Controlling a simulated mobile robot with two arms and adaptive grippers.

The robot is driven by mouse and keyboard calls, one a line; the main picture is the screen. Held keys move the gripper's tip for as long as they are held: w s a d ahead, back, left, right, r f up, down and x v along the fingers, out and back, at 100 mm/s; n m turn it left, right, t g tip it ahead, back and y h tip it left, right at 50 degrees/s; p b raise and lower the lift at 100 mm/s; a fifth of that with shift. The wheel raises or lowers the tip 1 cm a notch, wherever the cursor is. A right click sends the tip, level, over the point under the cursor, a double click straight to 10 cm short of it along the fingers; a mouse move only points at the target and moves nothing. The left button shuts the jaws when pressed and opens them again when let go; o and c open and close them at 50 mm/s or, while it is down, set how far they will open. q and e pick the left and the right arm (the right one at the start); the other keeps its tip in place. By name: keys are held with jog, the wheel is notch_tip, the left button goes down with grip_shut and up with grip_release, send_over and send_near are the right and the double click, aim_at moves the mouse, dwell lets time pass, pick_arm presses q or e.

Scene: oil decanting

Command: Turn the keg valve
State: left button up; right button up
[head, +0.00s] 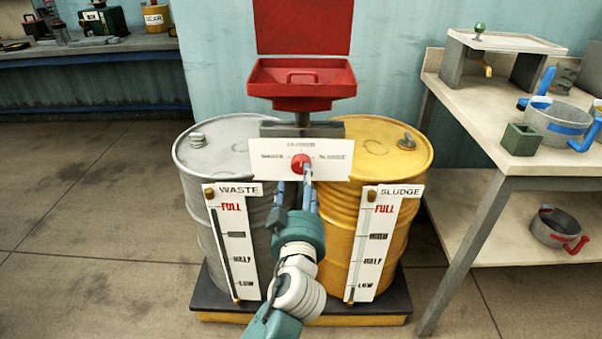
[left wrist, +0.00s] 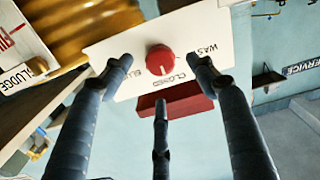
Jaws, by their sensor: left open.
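The red round valve knob (head: 301,163) sits in the middle of a white label plate (head: 333,164) marked WASTE, CLOSED and SLUDGE, in front of the two kegs. In the left wrist view, the knob (left wrist: 161,60) has a white mark pointing toward the word CLOSED. My left gripper (head: 306,184) is just in front of and below the knob in the head view. In the left wrist view, its fingers (left wrist: 159,72) are spread open with the knob between and beyond them. I cannot tell whether any finger touches the plate. My right gripper is not in view.
A grey WASTE keg (head: 214,155) and a yellow SLUDGE keg (head: 418,190) stand on a dark pallet with level gauges in front. A red funnel box (head: 302,92) with an open lid is above the plate. A table (head: 475,110) with pots stands at right.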

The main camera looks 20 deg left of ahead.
aim_at(301, 170)
pick_arm(q)
jog(key=x, duration=0.6)
jog(key=shift+w+f, duration=0.1)
jog(key=shift+w, duration=0.3)
jog(key=shift+f, duration=0.1)
jog(key=c, duration=1.2)
